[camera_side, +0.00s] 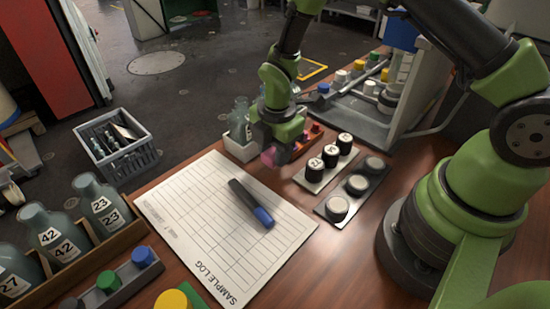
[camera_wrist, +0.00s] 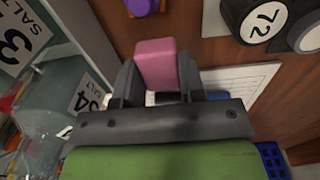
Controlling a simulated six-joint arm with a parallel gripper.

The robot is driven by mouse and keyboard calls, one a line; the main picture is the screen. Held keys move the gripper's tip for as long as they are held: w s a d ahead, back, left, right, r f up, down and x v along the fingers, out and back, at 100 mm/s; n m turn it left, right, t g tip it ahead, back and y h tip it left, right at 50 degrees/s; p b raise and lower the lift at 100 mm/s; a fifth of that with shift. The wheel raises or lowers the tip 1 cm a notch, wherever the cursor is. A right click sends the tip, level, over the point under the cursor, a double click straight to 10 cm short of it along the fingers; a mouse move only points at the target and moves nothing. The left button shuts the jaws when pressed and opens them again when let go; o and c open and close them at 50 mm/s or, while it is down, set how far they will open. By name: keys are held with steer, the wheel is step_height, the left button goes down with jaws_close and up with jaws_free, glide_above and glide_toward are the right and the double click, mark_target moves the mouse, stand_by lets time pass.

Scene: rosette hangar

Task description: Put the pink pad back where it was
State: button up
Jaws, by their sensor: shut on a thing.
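The pink pad (camera_wrist: 156,60) is a small pink block standing between the two dark fingers of my gripper (camera_wrist: 158,82) in the wrist view. My gripper is shut on it. In the side view, the pink pad (camera_side: 268,157) shows at the tip of my gripper (camera_side: 275,140), above the wooden table near the far edge of the log sheet. It looks clear of the table, though the gap is hard to judge. An orange holder (camera_side: 300,150) with small coloured pieces is just right of my gripper. A purple piece (camera_wrist: 142,6) shows beyond the pad in the wrist view.
Black-sided numbered jars (camera_side: 331,156) stand right of the orange holder, with grey-lidded ones beside them. A white box of bottles (camera_side: 240,146) is close left of my gripper. The sample log (camera_side: 190,215) bears a marker (camera_side: 252,204).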

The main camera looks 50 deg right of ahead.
steer(key=shift+f, duration=1.3)
steer(key=o, duration=1)
steer(key=shift+f, duration=0.1)
steer(key=s+d+r+m+t+y, duration=0.1)
steer(key=s+r+m, duration=0.3)
steer(key=r, duration=0.9)
steer(key=s+r+m+t, duration=0.2)
steer(key=r+m, duration=0.4)
steer(key=r, duration=0.6)
steer(key=s+r+m+t+y, duration=0.1)
steer(key=s+r+m+t, duration=0.2)
steer(key=s+m, duration=0.8)
step_height(320, 180, up, 3)
steer(key=shift+s+f+m+t, duration=0.1)
steer(key=shift+s+m+t, duration=0.3)
steer(key=shift+m, duration=0.2)
